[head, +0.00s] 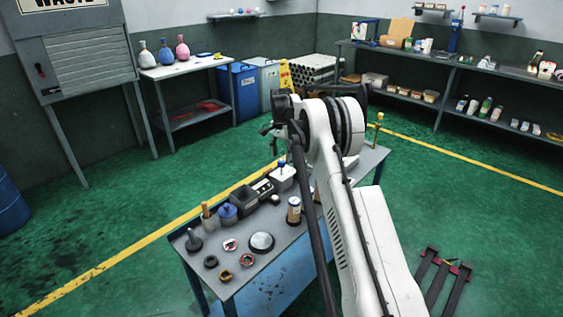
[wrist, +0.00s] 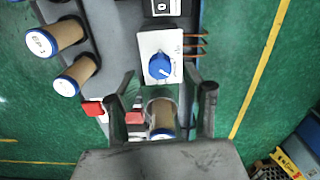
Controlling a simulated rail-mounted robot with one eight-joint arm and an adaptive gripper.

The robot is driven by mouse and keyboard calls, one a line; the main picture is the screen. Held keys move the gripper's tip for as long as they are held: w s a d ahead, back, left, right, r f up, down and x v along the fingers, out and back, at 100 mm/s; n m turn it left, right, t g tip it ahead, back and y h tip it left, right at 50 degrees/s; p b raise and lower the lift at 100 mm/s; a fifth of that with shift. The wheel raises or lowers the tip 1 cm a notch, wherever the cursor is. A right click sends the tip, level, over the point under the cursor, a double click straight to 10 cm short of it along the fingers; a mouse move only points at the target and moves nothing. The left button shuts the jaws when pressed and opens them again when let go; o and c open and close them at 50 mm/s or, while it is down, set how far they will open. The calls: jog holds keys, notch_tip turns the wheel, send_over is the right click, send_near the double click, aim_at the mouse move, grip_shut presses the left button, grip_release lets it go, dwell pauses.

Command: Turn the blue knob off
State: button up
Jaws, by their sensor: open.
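The blue knob (wrist: 159,67) sits on the face of a small white box (wrist: 152,43) in the wrist view. A pale pointer mark shows on the knob, but its setting is too small to read. In the head view the knob (head: 281,163) tops the white box (head: 282,178) on the grey workbench. My gripper (wrist: 163,88) is open and empty in the wrist view, with one finger to each side, just below the knob in the picture. I see no contact with the knob. In the head view my gripper (head: 271,130) is small and dark above the bench.
A dark device (head: 252,193) stands beside the box. Orange prongs (wrist: 197,46) stick out right of the box.

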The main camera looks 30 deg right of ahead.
aim_at(282, 161)
jog(key=shift+f, duration=1.65)
grip_shut()
jog(key=n+b, duration=0.2)
jog(key=shift+f+n, duration=0.1)
jog(key=shift+n, duration=0.3)
jog(key=n+b, duration=0.1)
jog(key=n, duration=0.3)
jog(key=shift+n+b, duration=0.35)
jog(key=shift+n, duration=0.05)
jog(key=c, duration=1.1)
grip_release()
jog(key=shift+n, duration=0.3)
jog(key=shift+c, duration=0.2)
